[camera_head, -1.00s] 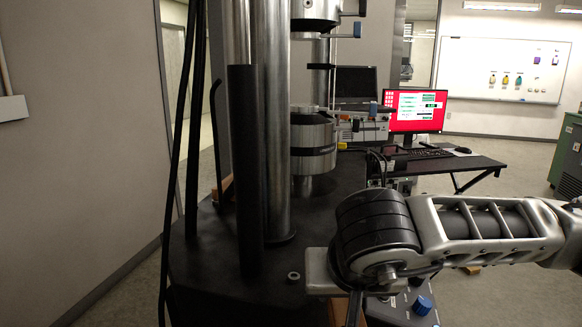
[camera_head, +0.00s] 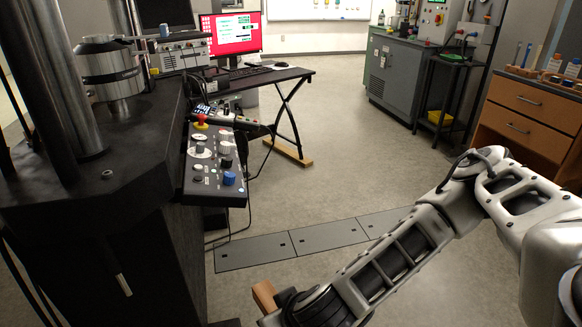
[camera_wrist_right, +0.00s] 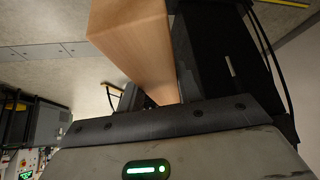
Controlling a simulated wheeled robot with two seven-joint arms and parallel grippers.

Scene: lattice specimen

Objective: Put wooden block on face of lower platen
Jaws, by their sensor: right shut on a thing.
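The wooden block (camera_head: 265,297) shows as a small tan end at the bottom of the head view, beside my right wrist. In the right wrist view the wooden block (camera_wrist_right: 137,45) is long and stands out from my right gripper (camera_wrist_right: 150,95), which is shut on it. The lower platen (camera_head: 108,58) is a round metal cylinder with a dark band, at the upper left of the head view. No block shows on its visible top. My right gripper is low, well apart from the platen. My left gripper is out of view.
The black machine base (camera_head: 120,165) carries a thick steel column (camera_head: 55,85) beside the platen. A control panel (camera_head: 215,165) with knobs juts from its right side. A desk (camera_head: 255,78) with a red-screen monitor stands behind. The floor (camera_head: 345,165) on the right is open.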

